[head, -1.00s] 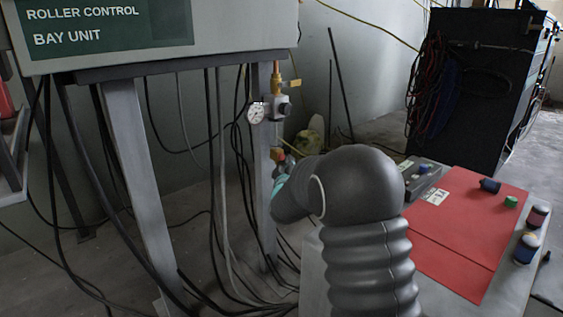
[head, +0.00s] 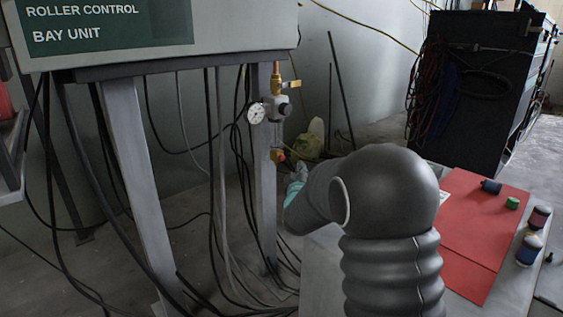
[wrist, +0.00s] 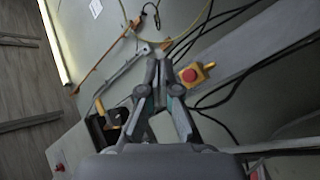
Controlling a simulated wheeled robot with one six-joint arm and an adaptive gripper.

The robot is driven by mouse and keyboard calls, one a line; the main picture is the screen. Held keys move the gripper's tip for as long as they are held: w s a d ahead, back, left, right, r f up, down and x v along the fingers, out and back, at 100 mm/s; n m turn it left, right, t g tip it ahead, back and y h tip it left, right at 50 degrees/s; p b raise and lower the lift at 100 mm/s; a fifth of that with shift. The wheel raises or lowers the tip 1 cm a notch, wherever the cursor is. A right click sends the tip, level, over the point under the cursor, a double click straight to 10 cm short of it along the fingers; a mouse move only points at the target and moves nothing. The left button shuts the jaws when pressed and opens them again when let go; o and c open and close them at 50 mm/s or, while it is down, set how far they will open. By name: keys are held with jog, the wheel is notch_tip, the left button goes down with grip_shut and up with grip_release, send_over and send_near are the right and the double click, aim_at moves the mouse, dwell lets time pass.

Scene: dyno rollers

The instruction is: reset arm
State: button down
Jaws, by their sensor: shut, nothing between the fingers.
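My gripper (wrist: 163,62) shows in the wrist view with its two grey and teal fingers together at the tips, empty. In the head view my dark grey arm rises at the lower middle and bends away to the left. Only a small teal and grey part of the gripper shows past it, in front of the valve post; the rest is hidden behind the arm.
A roller control cabinet (head: 110,30) stands on legs at left, with a gauge (head: 256,113) and hanging cables. A red mat (head: 465,230) lies on the bench at right with small rollers. A yellow box with a red button (wrist: 190,75) appears beyond the fingers.

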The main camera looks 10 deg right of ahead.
jog(key=shift+s, duration=0.1)
jog(key=s+a+r+m+g+y+p, duration=0.1)
jog(key=s+a+r+g+y+p, duration=0.3)
jog(key=s, duration=0.6)
jog(key=s+d+r+m+g+p, duration=0.1)
jog(key=s+r+m+g+p, duration=0.1)
jog(key=s+r, duration=0.6)
jog(key=s+f+m+g+p, duration=0.2)
jog(key=s+g, duration=0.1)
jog(key=s, duration=1.1)
jog(key=s+d+f+m+g+p, duration=0.1)
jog(key=s+f+m+g+p, duration=0.1)
jog(key=s, duration=1.3)
jog(key=shift+s+d+g+p, duration=0.25)
jog(key=shift+g+p, duration=0.1)
jog(key=shift+g, duration=0.55)
jog(key=shift+w, duration=0.1)
